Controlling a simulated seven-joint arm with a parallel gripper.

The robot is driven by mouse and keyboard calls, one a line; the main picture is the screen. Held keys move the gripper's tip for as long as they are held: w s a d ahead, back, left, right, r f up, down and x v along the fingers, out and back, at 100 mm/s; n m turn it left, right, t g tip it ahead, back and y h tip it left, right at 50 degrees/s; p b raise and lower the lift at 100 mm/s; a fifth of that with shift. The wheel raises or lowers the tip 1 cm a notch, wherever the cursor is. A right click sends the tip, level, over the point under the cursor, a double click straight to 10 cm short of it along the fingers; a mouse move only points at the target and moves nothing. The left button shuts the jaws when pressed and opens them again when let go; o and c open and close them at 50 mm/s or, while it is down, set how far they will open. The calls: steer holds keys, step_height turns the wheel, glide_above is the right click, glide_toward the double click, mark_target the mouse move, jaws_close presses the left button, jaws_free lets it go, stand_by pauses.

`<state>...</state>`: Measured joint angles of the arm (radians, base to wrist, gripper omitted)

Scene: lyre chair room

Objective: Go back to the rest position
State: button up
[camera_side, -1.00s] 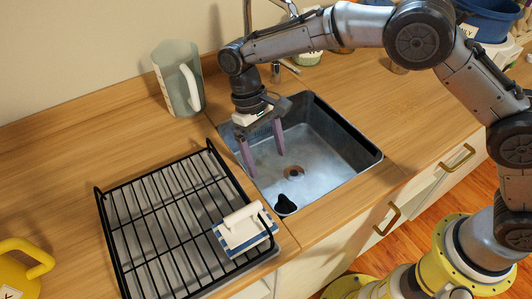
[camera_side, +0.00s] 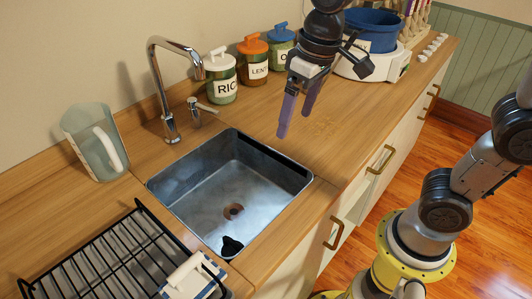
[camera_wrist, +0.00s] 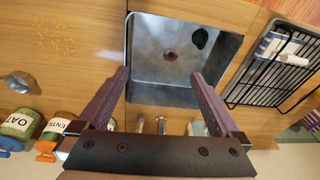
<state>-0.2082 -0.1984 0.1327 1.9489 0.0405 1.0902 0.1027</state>
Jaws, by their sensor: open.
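My gripper (camera_side: 297,108) is open and empty, with its two purple fingers pointing down over the counter (camera_side: 310,150) to the right of the sink (camera_side: 175,186). In the wrist view my gripper (camera_wrist: 160,82) shows its fingers spread apart with nothing between them. The sink (camera_wrist: 140,85) lies below and ahead of the fingers there. A dark object (camera_side: 231,246) sits at the sink's front corner, and the basin is otherwise empty apart from the drain.
A faucet (camera_side: 165,95) stands behind the sink. Labelled jars (camera_side: 221,85) and a blue pot (camera_side: 372,28) line the back. A clear pitcher (camera_side: 92,150) stands left. A dish rack (camera_side: 95,262) holds a white-handled blue-and-white item (camera_side: 190,277). The wrist view shows small yellowish grains (camera_wrist: 55,38) on the counter.

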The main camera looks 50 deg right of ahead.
steer(key=s+d+f+m+t, duration=0.1)
steer(key=s+d+t, duration=0.2)
steer(key=s+d, duration=0.4)
steer(key=s, duration=0.6)
steer(key=shift+f+t+h, duration=0.35)
steer(key=shift+t+h, duration=0.05)
